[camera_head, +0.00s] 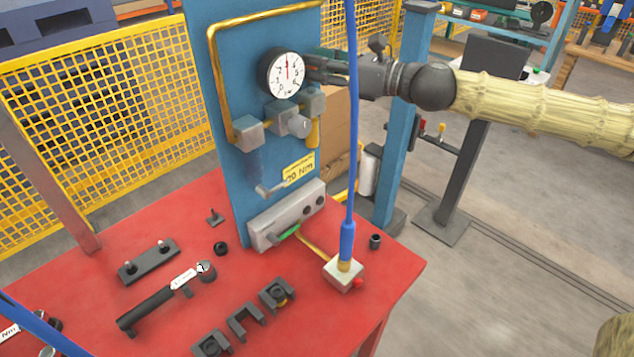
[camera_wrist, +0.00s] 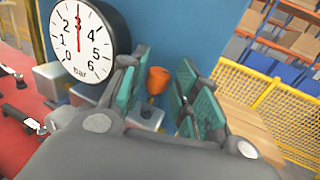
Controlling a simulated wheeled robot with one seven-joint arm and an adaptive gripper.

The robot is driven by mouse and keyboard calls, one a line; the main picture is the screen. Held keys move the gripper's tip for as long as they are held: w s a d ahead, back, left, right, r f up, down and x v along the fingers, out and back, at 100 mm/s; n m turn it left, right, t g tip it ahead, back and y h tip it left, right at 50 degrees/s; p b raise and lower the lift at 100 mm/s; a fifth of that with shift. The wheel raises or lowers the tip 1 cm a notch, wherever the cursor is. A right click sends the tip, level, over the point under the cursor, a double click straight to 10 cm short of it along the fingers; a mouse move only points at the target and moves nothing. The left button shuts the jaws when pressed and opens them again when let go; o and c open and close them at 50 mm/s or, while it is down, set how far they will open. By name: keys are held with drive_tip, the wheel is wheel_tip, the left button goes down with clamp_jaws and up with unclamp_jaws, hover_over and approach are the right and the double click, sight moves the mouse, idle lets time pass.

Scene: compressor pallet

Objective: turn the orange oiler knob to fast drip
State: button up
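The orange oiler knob (camera_wrist: 158,80) shows in the wrist view, in front of the blue panel and between my two fingers. It looks like a small orange cup above a grey body. My gripper (camera_wrist: 163,66) is open, with a teal-padded finger on each side of the knob. I see a gap on the right; I cannot tell whether the left finger touches it. In the head view my gripper (camera_head: 320,69) is at the panel, just right of the gauge, and it hides the knob. The drip setting cannot be read.
The round gauge (camera_wrist: 80,38) is close left of my fingers, its red needle near 3 bar; it also shows in the head view (camera_head: 284,75). A blue hose (camera_head: 351,130) hangs in front of my wrist. Grey fittings (camera_head: 288,120) sit below. Tools lie on the red table (camera_head: 190,220).

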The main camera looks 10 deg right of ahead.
drive_tip(key=shift+s+a+r+m+t+h+p, duration=0.1)
drive_tip(key=shift+m+t+h+p, duration=0.65)
drive_tip(key=shift+h, duration=0.1)
drive_tip(key=shift+s+a+m+t+h+p, duration=0.1)
drive_tip(key=shift+a+m+t+h+p, duration=0.05)
drive_tip(key=shift+m+t+h+p, duration=0.65)
drive_tip(key=shift+s+a+r+m+t+h+p, duration=0.1)
drive_tip(key=shift+m+t+h+p, duration=0.6)
drive_tip(key=shift+h, duration=0.25)
drive_tip(key=shift+h+p, duration=0.3)
